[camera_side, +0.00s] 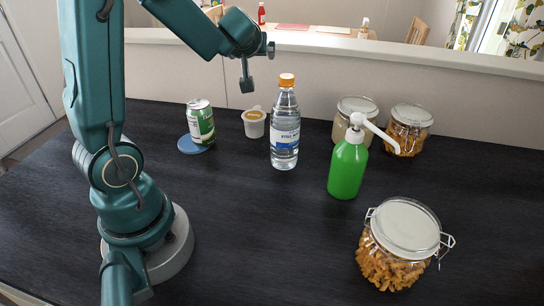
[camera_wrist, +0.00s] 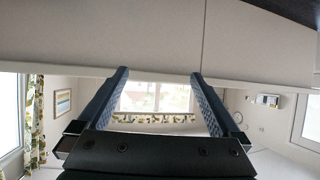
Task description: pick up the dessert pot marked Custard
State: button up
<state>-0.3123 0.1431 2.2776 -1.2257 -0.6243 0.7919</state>
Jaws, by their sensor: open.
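A small white dessert pot (camera_side: 254,124) with a tan lid stands upright on the dark worktop, between the can and the water bottle. Its marking is too small to read. My gripper (camera_side: 258,68) is in the air above and behind the pot, near the pale wall, apart from everything. In the wrist view my gripper (camera_wrist: 159,75) has its two blue fingers wide apart with nothing between them. The pot is not in the wrist view, which shows the wall and windows.
The front middle worktop (camera_side: 265,235) is clear.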

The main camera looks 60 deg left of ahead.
aim_at(255, 119)
notch_tip(255, 119, down, 15)
jog(key=shift+f, duration=0.1)
jog(key=f, duration=0.2)
jog(key=a+f, duration=0.1)
jog(key=shift+w+f, duration=0.1)
jog(key=shift+w, duration=0.3)
jog(key=shift+w+a+f, duration=0.3)
jog(key=shift+w+a, duration=0.05)
jog(key=shift+a, duration=0.2)
jog(key=c, duration=0.8)
